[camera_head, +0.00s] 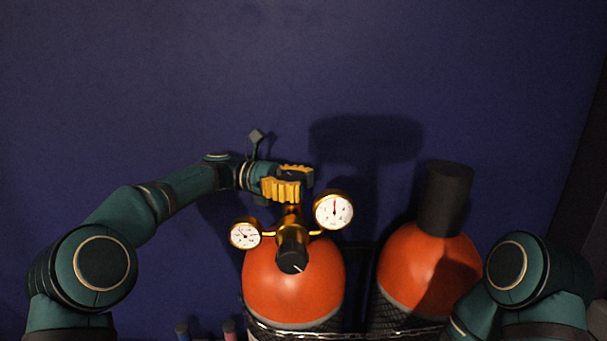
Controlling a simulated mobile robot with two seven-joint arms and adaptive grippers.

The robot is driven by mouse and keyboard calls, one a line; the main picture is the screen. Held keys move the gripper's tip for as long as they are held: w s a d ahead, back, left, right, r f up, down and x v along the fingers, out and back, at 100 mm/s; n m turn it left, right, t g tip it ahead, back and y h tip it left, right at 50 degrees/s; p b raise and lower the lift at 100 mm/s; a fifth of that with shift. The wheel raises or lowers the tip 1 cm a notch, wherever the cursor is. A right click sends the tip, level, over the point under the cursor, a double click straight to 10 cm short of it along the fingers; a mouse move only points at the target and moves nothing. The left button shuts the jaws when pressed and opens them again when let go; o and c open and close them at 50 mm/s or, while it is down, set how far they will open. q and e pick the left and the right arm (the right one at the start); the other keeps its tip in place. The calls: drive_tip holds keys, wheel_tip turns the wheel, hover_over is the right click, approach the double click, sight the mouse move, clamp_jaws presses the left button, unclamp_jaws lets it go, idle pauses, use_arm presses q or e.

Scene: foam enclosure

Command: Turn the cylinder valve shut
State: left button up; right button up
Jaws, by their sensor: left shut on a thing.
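The left orange cylinder (293,288) stands upright with a brass valve and regulator on top. A yellow ribbed handwheel (281,189) sits at the top of the valve. My left gripper (296,179) reaches in from the left and is shut on the handwheel, partly covering it. The fingertips' exact contact is hard to make out at this size. My right arm shows at the lower right, but its gripper is out of view.
Two round gauges, left (245,234) and right (334,210), and a black knob (292,254) stick out close below the handwheel. A second orange cylinder (420,267) with a black cap (445,198) stands to the right. A dark blue wall (150,80) is behind.

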use_arm(q)
drive_tip(key=shift+s+a+m+g+y, duration=0.15)
drive_tip(key=shift+m+g+y, duration=0.65)
drive_tip(key=shift+m+g, duration=0.6)
drive_tip(key=shift+a+g+y, duration=0.1)
drive_tip(key=shift+g+y, duration=0.3)
drive_tip(key=shift+g, duration=0.3)
drive_tip(key=o, duration=1.4)
drive_tip(key=shift+a, duration=0.1)
drive_tip(key=shift+c, duration=0.2)
drive_tip(key=shift+t+h, duration=0.4)
drive_tip(key=shift+t, duration=0.1)
